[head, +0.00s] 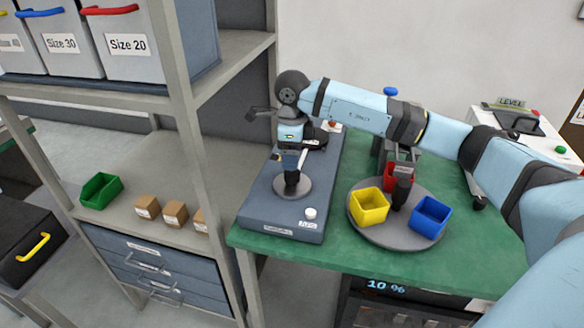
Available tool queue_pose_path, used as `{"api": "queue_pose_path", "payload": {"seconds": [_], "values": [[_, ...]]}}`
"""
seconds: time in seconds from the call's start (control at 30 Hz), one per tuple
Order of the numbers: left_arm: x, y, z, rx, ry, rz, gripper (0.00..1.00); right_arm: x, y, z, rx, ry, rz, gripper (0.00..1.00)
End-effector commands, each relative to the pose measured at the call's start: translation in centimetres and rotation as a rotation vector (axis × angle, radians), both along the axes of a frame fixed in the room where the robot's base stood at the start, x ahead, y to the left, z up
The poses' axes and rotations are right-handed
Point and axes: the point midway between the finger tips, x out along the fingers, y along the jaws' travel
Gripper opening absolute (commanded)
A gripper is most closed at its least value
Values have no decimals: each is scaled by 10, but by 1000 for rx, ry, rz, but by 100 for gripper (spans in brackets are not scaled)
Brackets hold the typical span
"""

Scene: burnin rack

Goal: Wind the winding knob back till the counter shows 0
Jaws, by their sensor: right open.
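A blue-grey box (257,212) stands on the green bench. On its top is a round grey disc (308,187) with a dark upright part at its centre, which looks like the winding knob. A small white knob (310,213) sits at the front right corner, above small pale marks on the front face that look like a counter, too small to read surely. My right gripper (291,168) is open, pointing down right over the disc. I cannot tell whether its fingers touch the knob. My left gripper is not in view.
A round turntable (372,232) with yellow (369,206), blue (430,217) and red bins stands right of the box. A metal shelf post (190,110) rises close on the left. A screen under the bench (385,287) reads 10 %. The bench front is clear.

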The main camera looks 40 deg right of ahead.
Motion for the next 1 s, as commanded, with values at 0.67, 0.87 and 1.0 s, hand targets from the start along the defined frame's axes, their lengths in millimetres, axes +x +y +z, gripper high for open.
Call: {"api": "queue_pose_path", "payload": {"seconds": [0.67,0.87,1.0], "values": [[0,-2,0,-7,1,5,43,0,0,76,0,0,0,70],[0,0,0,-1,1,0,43,0,0,75,0,0,0,70],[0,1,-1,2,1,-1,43,0,0,75,0,0,0,70]]}}
